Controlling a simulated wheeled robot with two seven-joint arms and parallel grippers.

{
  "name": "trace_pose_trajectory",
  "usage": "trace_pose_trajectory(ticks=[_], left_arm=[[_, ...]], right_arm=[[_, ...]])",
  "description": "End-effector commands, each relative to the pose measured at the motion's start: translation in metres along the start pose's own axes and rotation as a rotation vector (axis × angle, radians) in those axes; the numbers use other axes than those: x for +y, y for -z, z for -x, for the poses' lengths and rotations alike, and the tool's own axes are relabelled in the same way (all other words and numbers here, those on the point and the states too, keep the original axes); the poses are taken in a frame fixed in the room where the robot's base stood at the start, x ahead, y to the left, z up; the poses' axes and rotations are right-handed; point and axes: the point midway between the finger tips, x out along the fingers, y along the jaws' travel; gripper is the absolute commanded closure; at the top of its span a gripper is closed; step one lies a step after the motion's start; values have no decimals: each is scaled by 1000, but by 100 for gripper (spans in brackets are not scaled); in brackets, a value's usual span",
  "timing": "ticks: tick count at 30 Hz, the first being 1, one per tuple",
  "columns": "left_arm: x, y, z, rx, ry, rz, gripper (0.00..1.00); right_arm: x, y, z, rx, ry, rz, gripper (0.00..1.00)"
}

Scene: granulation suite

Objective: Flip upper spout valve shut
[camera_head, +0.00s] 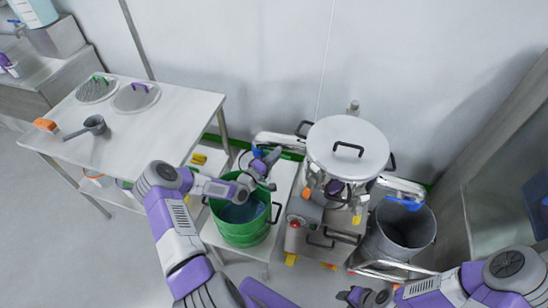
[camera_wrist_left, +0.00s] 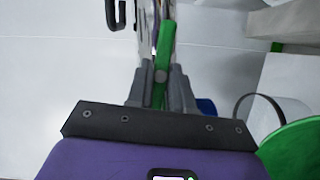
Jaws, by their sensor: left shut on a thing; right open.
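My left gripper (camera_head: 268,160) reaches in from the left, over the rear of a green bucket and beside the white spout housing (camera_head: 278,142) left of the lidded machine. In the left wrist view my left gripper (camera_wrist_left: 161,88) has its grey fingers closed on a green bar, the valve handle (camera_wrist_left: 162,50), which points away from the wrist. In the head view the gripper hides this handle. A blue part (camera_head: 257,152) shows beside the gripper. My right gripper (camera_head: 350,297) is open at the bottom edge, partly cut off, away from the spout.
The green bucket (camera_head: 245,232) stands below my left gripper. The machine's round white lid (camera_head: 345,140) is to its right, with a grey bin (camera_head: 405,232) farther right. A white table (camera_head: 150,135) with a scoop (camera_head: 92,125) stands at the left. The floor at lower left is clear.

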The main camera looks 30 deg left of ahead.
Motion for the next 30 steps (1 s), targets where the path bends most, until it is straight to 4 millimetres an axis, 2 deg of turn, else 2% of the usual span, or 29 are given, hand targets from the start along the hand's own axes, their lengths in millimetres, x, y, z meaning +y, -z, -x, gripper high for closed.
trace_pose_trajectory(ticks=[17,30], left_arm=[[4,-1,-1,-2,197,-479,100],[4,-3,-2,0,354,-865,100]], right_arm=[[2,0,-5,0,0,0,57],[9,1,-24,0,0,0,57]])
